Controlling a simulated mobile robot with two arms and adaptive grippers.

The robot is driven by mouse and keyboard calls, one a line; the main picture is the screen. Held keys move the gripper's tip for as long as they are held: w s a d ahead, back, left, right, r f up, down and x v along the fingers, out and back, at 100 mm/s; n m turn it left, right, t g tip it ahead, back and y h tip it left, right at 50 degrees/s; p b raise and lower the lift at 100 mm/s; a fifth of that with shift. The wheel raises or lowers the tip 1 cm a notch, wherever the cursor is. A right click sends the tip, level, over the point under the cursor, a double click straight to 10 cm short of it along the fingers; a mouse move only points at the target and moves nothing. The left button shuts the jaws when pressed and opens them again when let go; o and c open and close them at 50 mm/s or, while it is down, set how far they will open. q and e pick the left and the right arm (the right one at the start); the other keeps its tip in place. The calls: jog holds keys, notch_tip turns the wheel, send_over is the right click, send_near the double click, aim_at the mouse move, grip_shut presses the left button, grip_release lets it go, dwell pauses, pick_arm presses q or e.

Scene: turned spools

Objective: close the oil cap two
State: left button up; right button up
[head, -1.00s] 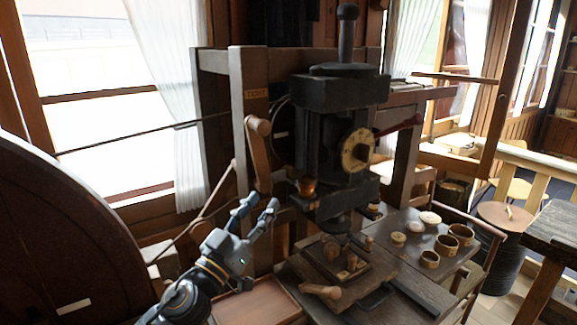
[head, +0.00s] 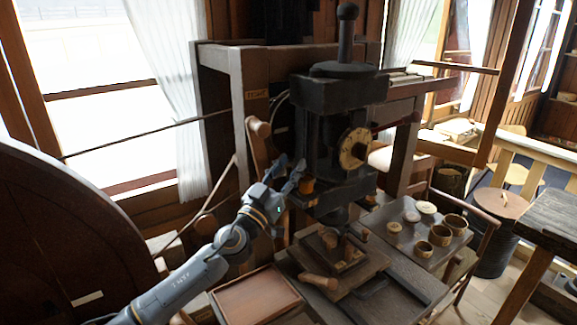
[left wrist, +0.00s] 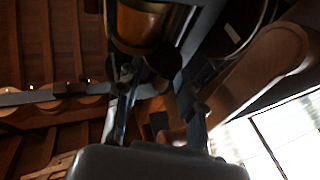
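The copper-coloured oil cup (head: 307,185) sits on the left side of the dark press. In the left wrist view the copper cup (left wrist: 138,24) is at the top, just beyond the fingers. I cannot make out the state of its cap. My left gripper (head: 291,174) is beside the cup, on its left. Its two fingers are spread, with nothing visible between them, and they also show apart in the left wrist view (left wrist: 162,100). I cannot tell whether a finger touches the cup. My right gripper is not in view.
The dark press (head: 335,130) carries a pale round dial (head: 354,149). A wooden crank handle (head: 257,140) stands just left of the cup, close to my gripper. A side board (head: 412,240) bears several small turned pieces. A shallow wooden tray (head: 257,297) lies below my arm.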

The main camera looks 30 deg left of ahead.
pick_arm(q)
jog(key=shift+c, duration=0.2)
grip_shut()
